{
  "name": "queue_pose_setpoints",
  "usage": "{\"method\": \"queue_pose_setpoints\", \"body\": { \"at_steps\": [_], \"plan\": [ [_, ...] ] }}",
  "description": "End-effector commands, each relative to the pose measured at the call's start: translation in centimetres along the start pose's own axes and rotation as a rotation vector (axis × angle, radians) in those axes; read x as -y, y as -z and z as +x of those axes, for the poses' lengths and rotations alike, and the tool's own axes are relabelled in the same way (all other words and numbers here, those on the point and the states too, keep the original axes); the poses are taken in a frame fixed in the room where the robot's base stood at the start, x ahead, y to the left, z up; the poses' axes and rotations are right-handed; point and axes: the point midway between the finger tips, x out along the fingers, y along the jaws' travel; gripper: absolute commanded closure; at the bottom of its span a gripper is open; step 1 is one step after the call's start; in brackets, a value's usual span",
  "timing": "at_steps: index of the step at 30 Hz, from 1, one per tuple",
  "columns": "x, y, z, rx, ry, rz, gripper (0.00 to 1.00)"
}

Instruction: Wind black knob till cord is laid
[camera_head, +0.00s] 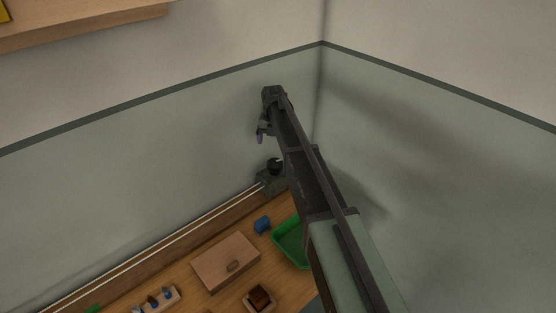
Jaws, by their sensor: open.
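A black knob (273,165) shows on top of a dark grey-green housing (269,182) at the back of the bench, near the wall corner. My arm partly covers the housing on its right side. My gripper (261,138) hangs above the knob, clearly apart from it, and is open and empty.
A green tray (283,255) lies on the bench (204,292), partly behind my arm. Left of it are a blue piece (262,225), a wooden box (224,275), a small box with brown contents (243,305) and a rack (176,294). A shelf (95,25) hangs at the upper left.

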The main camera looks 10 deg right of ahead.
Motion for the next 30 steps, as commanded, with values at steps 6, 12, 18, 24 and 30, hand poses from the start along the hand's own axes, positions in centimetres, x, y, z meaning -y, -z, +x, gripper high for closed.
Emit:
{"method": "queue_pose_setpoints", "body": {
  "at_steps": [6,12,18,24,30],
  "plan": [
    [0.1,-0.1,0.7,0.0,0.0,-0.016,0.08],
    [0.1,-0.1,4.2,0.0,0.0,-0.014,0.08],
    [0.1,-0.1,9.1,0.0,0.0,-0.013,0.08],
    [0.1,-0.1,11.1,0.0,0.0,-0.013,0.08],
    [0.1,-0.1,10.8,0.0,0.0,-0.013,0.08]
  ]
}}
